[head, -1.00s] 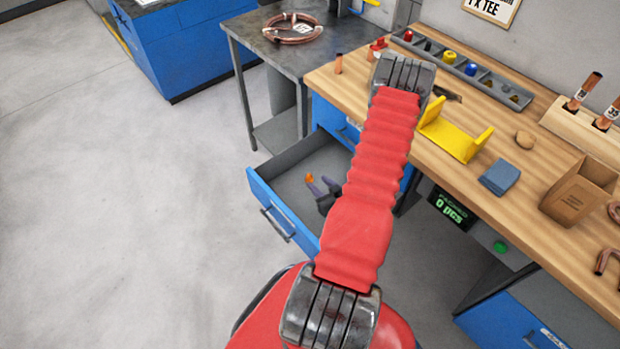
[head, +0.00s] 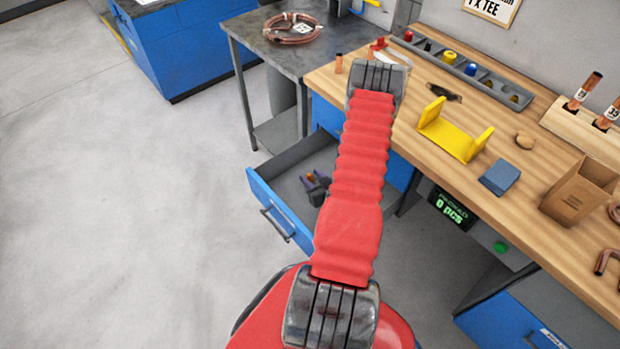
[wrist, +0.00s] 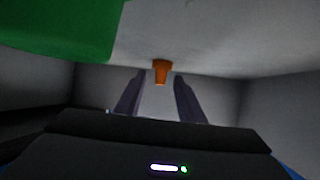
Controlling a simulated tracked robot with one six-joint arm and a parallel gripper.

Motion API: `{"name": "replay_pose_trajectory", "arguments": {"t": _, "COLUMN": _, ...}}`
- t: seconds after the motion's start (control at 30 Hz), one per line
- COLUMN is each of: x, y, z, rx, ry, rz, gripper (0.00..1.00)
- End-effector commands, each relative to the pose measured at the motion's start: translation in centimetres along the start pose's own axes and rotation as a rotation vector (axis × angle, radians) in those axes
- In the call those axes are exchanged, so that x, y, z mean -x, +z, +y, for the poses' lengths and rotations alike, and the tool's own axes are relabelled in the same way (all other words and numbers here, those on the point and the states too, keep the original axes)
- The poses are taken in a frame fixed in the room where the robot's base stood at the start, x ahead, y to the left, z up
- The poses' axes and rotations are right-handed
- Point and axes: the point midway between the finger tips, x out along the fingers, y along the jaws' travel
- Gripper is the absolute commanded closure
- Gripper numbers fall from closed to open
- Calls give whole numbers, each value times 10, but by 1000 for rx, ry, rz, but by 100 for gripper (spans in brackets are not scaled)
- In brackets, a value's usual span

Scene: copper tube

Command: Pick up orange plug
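The orange plug (wrist: 161,70) is in the grey drawer, straight ahead of my gripper in the wrist view. It appears small in the head view (head: 310,175), close to the fingertips. My gripper (wrist: 159,80) is open, with its two dark purple-grey fingers apart. The plug lines up with the gap between the fingertips. I cannot tell whether it is just beyond the tips or partly between them. In the head view my gripper (head: 314,183) is down inside the open drawer, partly hidden by my red arm.
The drawer (head: 283,228) has a blue front and stands open under the wooden workbench (head: 480,195). Its grey walls are on both sides. A large green object (wrist: 55,28) fills the upper left of the wrist view. A yellow bracket (head: 452,140) stands on the bench.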

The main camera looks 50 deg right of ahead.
Motion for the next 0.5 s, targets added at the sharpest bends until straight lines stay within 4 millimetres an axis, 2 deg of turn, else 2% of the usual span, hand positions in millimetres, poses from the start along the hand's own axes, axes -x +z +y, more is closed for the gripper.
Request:
{"name": "replay_pose_trajectory", "arguments": {"t": 0.4, "x": 0, "y": 0, "z": 0, "rx": 0, "ry": 0, "rz": 0, "gripper": 64}}
{"name": "replay_pose_trajectory", "arguments": {"t": 0.5, "x": 0, "y": 0, "z": 0, "rx": 0, "ry": 0, "rz": 0, "gripper": 70}}
